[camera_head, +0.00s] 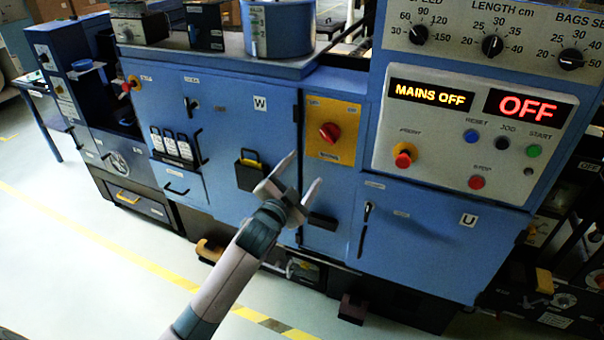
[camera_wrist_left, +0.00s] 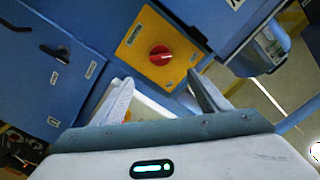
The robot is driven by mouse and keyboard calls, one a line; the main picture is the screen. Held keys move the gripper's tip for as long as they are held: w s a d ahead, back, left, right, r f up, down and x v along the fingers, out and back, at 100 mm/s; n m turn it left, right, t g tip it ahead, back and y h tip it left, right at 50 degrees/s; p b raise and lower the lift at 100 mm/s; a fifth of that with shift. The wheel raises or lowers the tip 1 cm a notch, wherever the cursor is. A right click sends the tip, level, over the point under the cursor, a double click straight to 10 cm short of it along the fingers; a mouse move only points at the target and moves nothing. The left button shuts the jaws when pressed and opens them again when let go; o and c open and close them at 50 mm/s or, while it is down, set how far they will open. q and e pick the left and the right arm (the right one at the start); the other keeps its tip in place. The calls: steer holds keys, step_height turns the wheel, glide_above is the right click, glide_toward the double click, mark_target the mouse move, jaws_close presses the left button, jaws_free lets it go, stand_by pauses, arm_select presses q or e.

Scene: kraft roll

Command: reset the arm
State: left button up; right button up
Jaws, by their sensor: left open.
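My left gripper (camera_head: 289,182) is open and empty in front of the blue machine, below and to the left of the red rotary switch (camera_head: 330,132) on its yellow plate (camera_head: 345,114). In the left wrist view my left gripper (camera_wrist_left: 160,95) shows its two fingers spread apart, with the red switch (camera_wrist_left: 160,55) beyond them and no contact visible. My left arm (camera_head: 222,282) reaches up from the bottom of the head view. My right gripper is not in view.
Blue cabinet doors (camera_head: 415,235) with handles stand close around my gripper. A black holder (camera_head: 249,172) hangs on the door marked W. The floor (camera_head: 60,270) at the left is clear.

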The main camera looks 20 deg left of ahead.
arm_select(q)
steer(key=s+a+f+n+g, duration=0.1)
steer(key=s+f+g, duration=0.25)
steer(key=f, duration=1.35)
steer(key=s+f+n+g, duration=0.25)
steer(key=s+f, duration=0.25)
steer(key=f, duration=1.3)
steer(key=s+f+g, duration=0.3)
steer(key=s+f, duration=0.6)
steer(key=f, duration=0.3)
steer(key=s+f+n+g, duration=0.1)
steer(key=s+f+g, duration=0.1)
steer(key=s+f, duration=0.75)
steer(key=s+f+n+g, duration=0.1)
steer(key=s+f+g, duration=0.1)
steer(key=s+f, duration=0.75)
steer(key=s+f+g, duration=0.2)
steer(key=s, duration=1.2)
steer(key=s+d+f+n+g, duration=0.1)
steer(key=s+f+g, duration=0.1)
steer(key=s, duration=1.2)
steer(key=shift+d+f+y, duration=0.3)
steer(key=shift+f, duration=0.15)
